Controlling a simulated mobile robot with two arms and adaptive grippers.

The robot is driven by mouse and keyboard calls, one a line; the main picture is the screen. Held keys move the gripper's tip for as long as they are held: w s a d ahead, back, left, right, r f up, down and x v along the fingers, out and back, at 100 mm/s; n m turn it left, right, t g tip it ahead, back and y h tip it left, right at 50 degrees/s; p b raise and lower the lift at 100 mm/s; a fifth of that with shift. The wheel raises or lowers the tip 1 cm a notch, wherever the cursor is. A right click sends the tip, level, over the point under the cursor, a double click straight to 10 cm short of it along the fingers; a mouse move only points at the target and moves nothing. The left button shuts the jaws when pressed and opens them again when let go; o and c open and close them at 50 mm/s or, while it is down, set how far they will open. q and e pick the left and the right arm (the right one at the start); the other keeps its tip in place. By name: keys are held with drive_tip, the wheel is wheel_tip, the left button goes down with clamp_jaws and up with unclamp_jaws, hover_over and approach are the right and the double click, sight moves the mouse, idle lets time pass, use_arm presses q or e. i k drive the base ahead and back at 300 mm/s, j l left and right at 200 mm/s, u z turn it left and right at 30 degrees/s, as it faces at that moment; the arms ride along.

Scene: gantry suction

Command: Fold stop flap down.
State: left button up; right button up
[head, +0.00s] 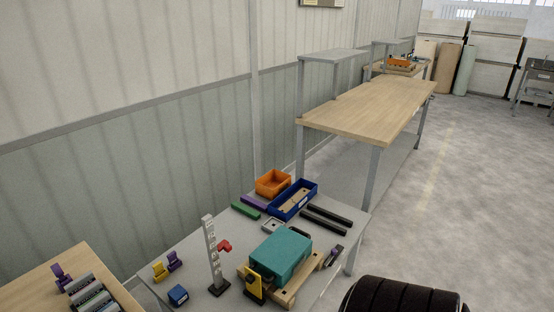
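A small yellow upright plate with dark parts (254,284) stands at the near left end of a wooden base (287,294). It looks like the stop flap and appears raised, but its hinge is too small to make out. A teal block (281,257) lies on the wooden base just behind the plate. Neither of my grippers shows in the head view, so their distance from the flap cannot be seen.
The grey table (190,247) also holds a grey post (212,256) with a red piece (225,246), a blue box (178,294), an orange bin (272,182), a blue tray (311,187) and black bars (327,219). A dark ribbed shape covers the bottom right. Floor is clear at right.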

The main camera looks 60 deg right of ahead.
sight(254, 284)
drive_tip(key=z, duration=1.55)
